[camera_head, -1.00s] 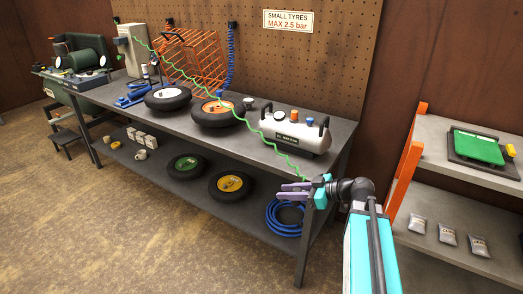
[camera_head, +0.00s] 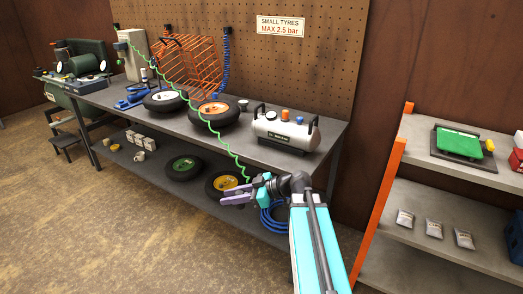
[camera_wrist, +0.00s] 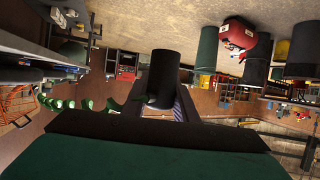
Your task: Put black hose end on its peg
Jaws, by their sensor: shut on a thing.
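My gripper (camera_head: 228,196) is in front of the bench's right end, at about lower-shelf height in the head view. In the wrist view it is shut on the black hose end (camera_wrist: 163,78), a dark cylinder between the fingers. Small dark pegs stand on the pegboard, one at the top middle (camera_head: 168,29) and one at the blue coil's top (camera_head: 228,30). I cannot tell which is the hose's.
The bench (camera_head: 320,140) carries two tyres, a silver air tank (camera_head: 285,132) and an orange wire cage (camera_head: 197,68). A blue hose coil (camera_head: 272,218) lies on the lower shelf behind my arm. An orange-posted shelf unit (camera_head: 384,200) stands at right. Open floor lies in front.

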